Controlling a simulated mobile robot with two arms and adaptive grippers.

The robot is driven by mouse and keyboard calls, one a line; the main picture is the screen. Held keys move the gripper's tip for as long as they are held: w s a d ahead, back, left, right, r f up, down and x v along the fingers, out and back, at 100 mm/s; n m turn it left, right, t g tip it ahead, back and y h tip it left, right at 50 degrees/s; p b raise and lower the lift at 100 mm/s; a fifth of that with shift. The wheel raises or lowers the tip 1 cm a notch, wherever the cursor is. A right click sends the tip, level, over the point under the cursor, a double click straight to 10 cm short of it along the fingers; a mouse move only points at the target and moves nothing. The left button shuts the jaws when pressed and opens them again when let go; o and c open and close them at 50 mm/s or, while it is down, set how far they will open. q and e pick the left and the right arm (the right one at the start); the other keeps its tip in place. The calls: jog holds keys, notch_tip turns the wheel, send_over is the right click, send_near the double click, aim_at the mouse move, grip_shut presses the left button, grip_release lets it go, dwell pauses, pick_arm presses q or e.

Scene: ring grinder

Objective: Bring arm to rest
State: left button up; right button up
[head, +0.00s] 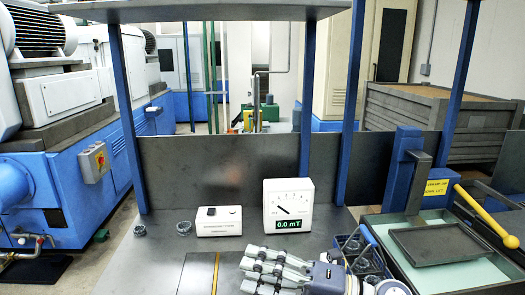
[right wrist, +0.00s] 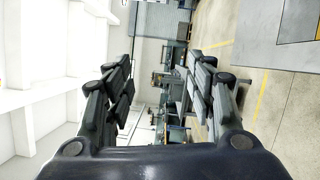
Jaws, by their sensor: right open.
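My right gripper (head: 252,268) is low in the head view, over the front of the grey workbench (head: 150,262), with its fingers pointing left. In the right wrist view its two fingers (right wrist: 162,80) are spread apart with nothing between them. That view looks out sideways over the room and floor, with a grey surface at the upper right. My left gripper is in neither view.
On the bench stand a dial gauge (head: 289,206) reading 0.0 mT, a white box (head: 219,221) and two small grey rings (head: 139,231). A blue-handled rack (head: 372,240) is right of my gripper. Further right are a tray (head: 428,244) and a yellow lever (head: 472,202).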

jog(key=w+d+r+m+t+h, duration=0.1)
jog(key=w+d+m+t+h, duration=0.3)
jog(key=m+t, duration=0.5)
jog(key=w+d+r+m+t+h, duration=0.1)
jog(key=d+m+t+h, duration=0.3)
jog(key=d+m+t, duration=0.45)
jog(key=s+d+f+m+g+h, duration=0.2)
jog(key=d+f+m+g+h, duration=0.15)
jog(key=f+m+h, duration=0.35)
jog(key=s+d+f+m+g+h, duration=0.1)
jog(key=d+f+m+g+h, duration=0.2)
jog(key=d+f+m, duration=0.35)
jog(key=s+a+f+m+g, duration=0.1)
jog(key=s+f+g, duration=0.5)
jog(key=s+f, duration=0.5)
jog(key=s+f+m+g, duration=0.1)
jog(key=s+f+g, duration=0.6)
jog(key=s, duration=0.7)
jog(key=s+f+x, duration=0.1)
jog(key=s+x, duration=0.2)
jog(key=x, duration=1)
jog(key=s+f+x, duration=0.1)
jog(key=s+x, duration=0.2)
jog(key=x, duration=1)
jog(key=s+d+f+g, duration=0.1)
jog(key=s+d+f, duration=0.2)
jog(key=s+f, duration=1.3)
jog(key=shift+s+f+g, duration=0.35)
jog(key=shift+s+g, duration=0.05)
jog(key=shift+s, duration=0.8)
